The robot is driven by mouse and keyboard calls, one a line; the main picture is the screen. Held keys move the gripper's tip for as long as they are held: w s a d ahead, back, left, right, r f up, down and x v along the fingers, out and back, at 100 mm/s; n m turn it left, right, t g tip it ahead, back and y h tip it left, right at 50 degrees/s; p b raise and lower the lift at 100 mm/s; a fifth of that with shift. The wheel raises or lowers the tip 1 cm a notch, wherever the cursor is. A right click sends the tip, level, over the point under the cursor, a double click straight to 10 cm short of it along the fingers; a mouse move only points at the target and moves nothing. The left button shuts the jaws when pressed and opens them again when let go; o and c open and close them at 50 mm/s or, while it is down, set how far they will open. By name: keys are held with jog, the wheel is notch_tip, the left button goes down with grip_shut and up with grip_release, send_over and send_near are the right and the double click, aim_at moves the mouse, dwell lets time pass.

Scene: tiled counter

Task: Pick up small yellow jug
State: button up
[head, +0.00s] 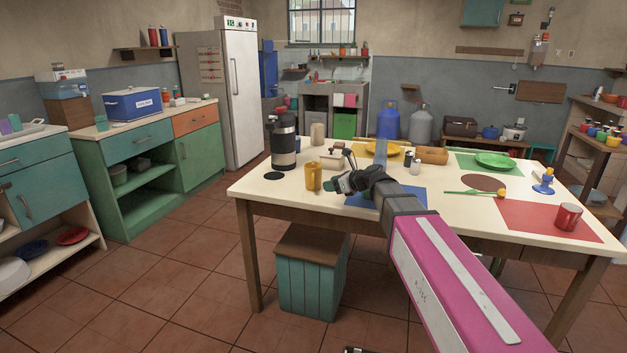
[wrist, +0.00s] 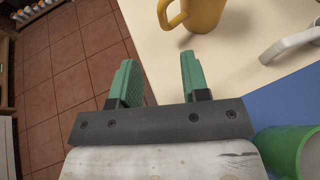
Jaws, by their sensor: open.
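The small yellow jug (head: 313,177) stands upright on the cream table, near its front left edge. In the wrist view the jug (wrist: 205,14) is at the top, cut off by the frame, with its handle on its left side. My gripper (head: 339,184) is just right of the jug in the head view, low over the table. In the wrist view my gripper's green fingers (wrist: 158,62) are apart with nothing between them. The jug lies beyond the right fingertip, apart from it.
A black and steel flask (head: 284,142) stands left of the jug. A white object (wrist: 290,42) and a green, cup-like object (wrist: 288,150) are at the right in the wrist view. A blue mat (head: 385,198) lies under my arm. The table's left front corner is clear.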

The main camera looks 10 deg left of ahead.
aim_at(313, 179)
jog(key=x, duration=0.8)
jog(key=shift+w+f, duration=0.1)
jog(key=shift+w, duration=0.3)
grip_shut()
